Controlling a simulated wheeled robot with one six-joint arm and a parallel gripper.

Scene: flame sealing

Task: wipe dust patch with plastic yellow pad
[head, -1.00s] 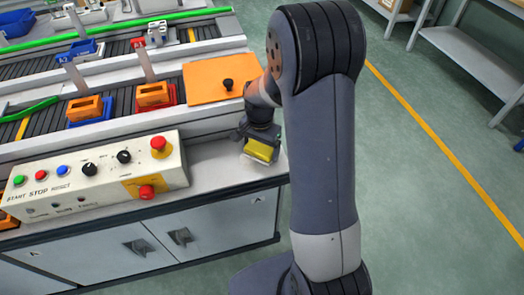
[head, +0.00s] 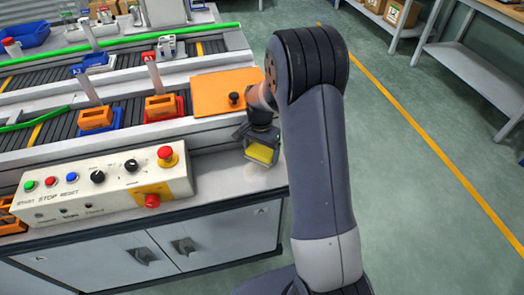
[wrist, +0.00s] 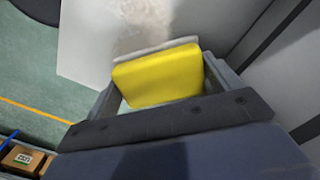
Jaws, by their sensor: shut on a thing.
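My gripper (head: 260,149) is shut on the yellow pad (head: 261,154) at the right end of the workbench's front ledge. The wrist view shows the pad (wrist: 158,75) between the fingers, with a pale layer along its far edge. The dust patch (wrist: 143,15) is a brownish-grey smudge on the white surface just beyond the pad. In the head view a faint smudge (head: 257,177) lies just in front of the pad. I cannot tell whether the pad touches the surface.
A control box (head: 105,186) with buttons and knobs stands left of my gripper. An orange plate (head: 215,95) with a black knob lies behind it. Orange blocks (head: 160,106) sit in trays on the conveyor. The bench ends to the right, with open floor beyond.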

